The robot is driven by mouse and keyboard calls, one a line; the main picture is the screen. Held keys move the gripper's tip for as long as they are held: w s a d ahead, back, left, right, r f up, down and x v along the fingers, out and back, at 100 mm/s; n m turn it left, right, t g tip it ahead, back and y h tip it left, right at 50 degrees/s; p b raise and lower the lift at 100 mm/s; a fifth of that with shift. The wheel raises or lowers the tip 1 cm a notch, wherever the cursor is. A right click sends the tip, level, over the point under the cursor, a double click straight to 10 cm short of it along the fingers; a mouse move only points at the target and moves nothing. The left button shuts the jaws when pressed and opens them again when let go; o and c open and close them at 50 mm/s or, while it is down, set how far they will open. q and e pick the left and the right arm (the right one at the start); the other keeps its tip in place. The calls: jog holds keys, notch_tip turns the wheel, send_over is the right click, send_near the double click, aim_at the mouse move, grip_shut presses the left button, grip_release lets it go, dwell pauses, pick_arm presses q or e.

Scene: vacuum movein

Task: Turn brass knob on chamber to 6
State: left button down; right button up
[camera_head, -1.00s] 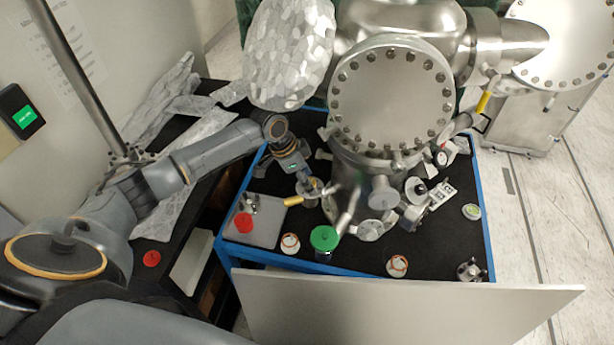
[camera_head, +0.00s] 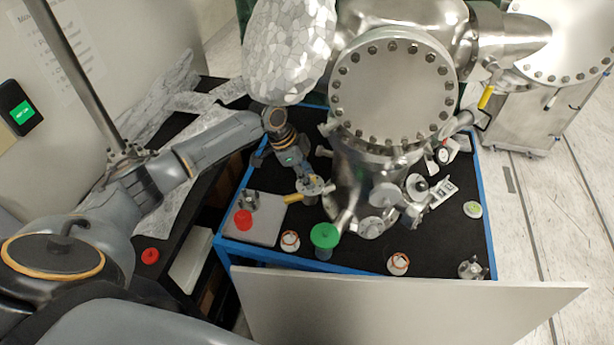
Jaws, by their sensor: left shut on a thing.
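The steel vacuum chamber (camera_head: 394,92) stands in the middle of the blue-edged black table, with a large bolted round flange facing me. At its lower left side a small fitting (camera_head: 316,189) shows a brass-coloured spot, which appears to be the brass knob. My left gripper (camera_head: 309,182) reaches it from the upper left, with its fingers shut on the knob. The fingers hide most of the knob, and no number can be read on it. My right gripper is not in view.
A green-topped knob (camera_head: 324,236), a red cap (camera_head: 243,219) on a grey plate (camera_head: 266,229) and several small fittings lie around the chamber's base. A foil-covered part (camera_head: 288,50) hangs close above my left wrist. A pale panel (camera_head: 400,308) crosses the front.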

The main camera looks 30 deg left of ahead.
pick_arm(q)
jog(key=m+b, duration=0.1)
jog(key=m, duration=0.1)
jog(key=m+g+b, duration=0.1)
jog(key=m+b, duration=0.1)
jog(key=shift+w+f+g+h, duration=0.2)
jog(key=shift+g+h, duration=0.1)
jog(key=shift+h, duration=0.1)
jog(key=m+g+b, duration=0.1)
jog(key=m+b, duration=0.1)
jog(key=m, duration=0.2)
jog(key=shift+w+b, duration=0.15)
jog(key=shift+b, duration=0.2)
jog(key=m+g+b, duration=0.1)
jog(key=m+b, duration=0.1)
jog(key=m, duration=0.1)
jog(key=shift+w+r+m+g+y, duration=0.1)
jog(key=shift+m+g+y, duration=0.2)
jog(key=shift+g, duration=0.1)
jog(key=shift+d+r+m+g+y+b, duration=0.1)
jog(key=shift+m+g+y+b, duration=0.3)
jog(key=shift+m+b, duration=0.85)
jog(key=shift+m, duration=0.45)
jog(key=c, duration=1)
grip_release()
